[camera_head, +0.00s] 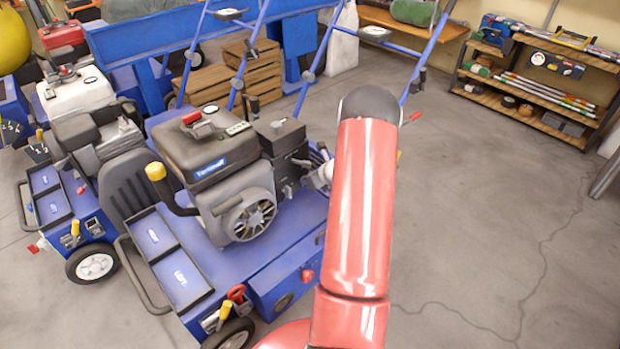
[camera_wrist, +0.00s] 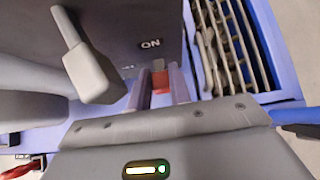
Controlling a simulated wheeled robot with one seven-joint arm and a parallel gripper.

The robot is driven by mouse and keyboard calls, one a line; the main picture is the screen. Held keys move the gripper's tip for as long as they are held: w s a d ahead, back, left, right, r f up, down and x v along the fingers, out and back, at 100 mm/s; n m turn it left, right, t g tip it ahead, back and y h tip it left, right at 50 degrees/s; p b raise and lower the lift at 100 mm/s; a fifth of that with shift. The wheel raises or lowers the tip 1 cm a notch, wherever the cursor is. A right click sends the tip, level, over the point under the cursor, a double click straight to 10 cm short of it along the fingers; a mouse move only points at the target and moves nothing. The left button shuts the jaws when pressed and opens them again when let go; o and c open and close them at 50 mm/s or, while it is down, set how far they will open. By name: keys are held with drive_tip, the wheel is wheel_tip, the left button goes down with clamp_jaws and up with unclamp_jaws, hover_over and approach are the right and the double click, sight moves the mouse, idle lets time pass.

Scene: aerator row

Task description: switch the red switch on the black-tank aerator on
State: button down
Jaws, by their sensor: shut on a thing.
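The black-tank aerator (camera_head: 213,150) stands nearest me at the left in the head view, with a dark engine tank on a blue deck. In the wrist view, my gripper (camera_wrist: 160,88) has its two fingers on either side of the small red switch (camera_wrist: 159,77) and is shut on it. The switch sits at the edge of a dark box (camera_wrist: 115,25) with a white "ON" label (camera_wrist: 151,43) just above the switch. A second, smaller label is only partly legible. In the head view my red arm covers the switch, and the fingertips cannot be made out.
A grey lever (camera_wrist: 88,68) stands close left of the fingers, and a ribbed grey part (camera_wrist: 225,45) lies to the right. A white-tank aerator (camera_head: 75,95) stands further left. Blue handlebars (camera_head: 318,60) rise behind. Open concrete floor (camera_head: 480,220) and a shelf (camera_head: 540,75) are right.

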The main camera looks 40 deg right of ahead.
drive_tip(key=c, duration=1.3)
unclamp_jaws()
drive_tip(key=shift+s, duration=0.1)
drive_tip(key=v, duration=0.7)
drive_tip(key=shift+s+d+r, duration=0.1)
drive_tip(key=shift+s+r, duration=0.1)
drive_tip(key=shift+s, duration=0.05)
drive_tip(key=shift+s, duration=0.1)
